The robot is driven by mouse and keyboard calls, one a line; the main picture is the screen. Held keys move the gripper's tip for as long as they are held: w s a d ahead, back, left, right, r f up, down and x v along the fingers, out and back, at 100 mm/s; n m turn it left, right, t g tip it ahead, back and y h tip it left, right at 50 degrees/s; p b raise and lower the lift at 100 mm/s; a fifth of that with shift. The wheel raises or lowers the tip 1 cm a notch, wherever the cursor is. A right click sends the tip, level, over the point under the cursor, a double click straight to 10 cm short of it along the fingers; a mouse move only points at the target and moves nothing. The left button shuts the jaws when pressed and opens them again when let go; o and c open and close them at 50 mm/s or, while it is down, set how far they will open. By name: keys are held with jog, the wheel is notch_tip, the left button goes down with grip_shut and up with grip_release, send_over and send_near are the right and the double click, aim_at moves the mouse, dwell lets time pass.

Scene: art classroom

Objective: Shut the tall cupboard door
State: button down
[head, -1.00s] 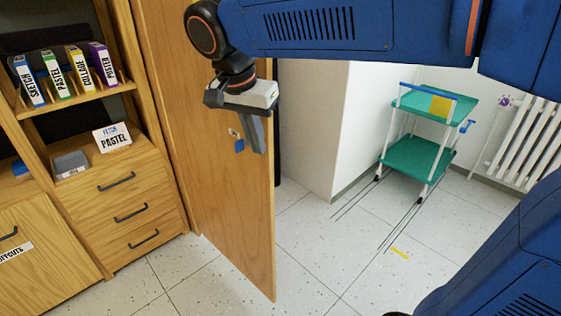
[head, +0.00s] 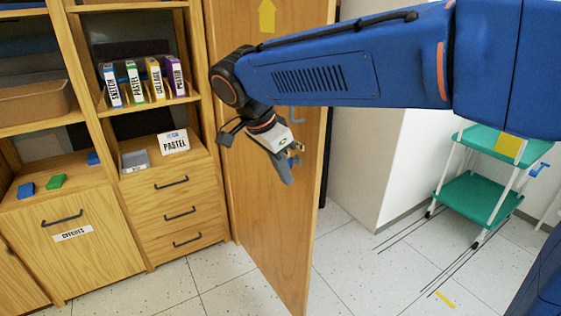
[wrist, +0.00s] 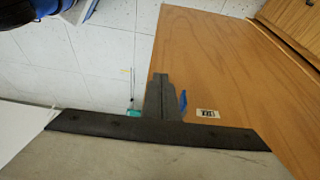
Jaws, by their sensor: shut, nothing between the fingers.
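The tall cupboard door (head: 265,205) is a wooden panel standing open beside the drawers, its free edge toward me and to the right. My gripper (head: 286,180) is shut and empty, in front of the door's broad face near the free edge. Whether it touches the door cannot be told. In the wrist view the shut fingers (wrist: 160,80) overlap the free edge of the door (wrist: 225,60). A small label (wrist: 207,113) and a blue piece (wrist: 183,102) show beside them. The cupboard's inside is hidden.
At left stand wooden shelves with folders (head: 145,82), a PASTEL sign (head: 174,142) and a drawer unit (head: 170,195). A green trolley (head: 478,197) stands at right by the white wall (head: 375,165).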

aim_at(302, 177)
jog(key=shift+w+d+f, duration=0.8)
jog(key=shift+d+f, duration=0.05)
jog(key=shift+d, duration=0.25)
jog(key=shift+w+d+f, duration=0.8)
jog(key=shift+d, duration=0.25)
jog(key=shift+d, duration=0.1)
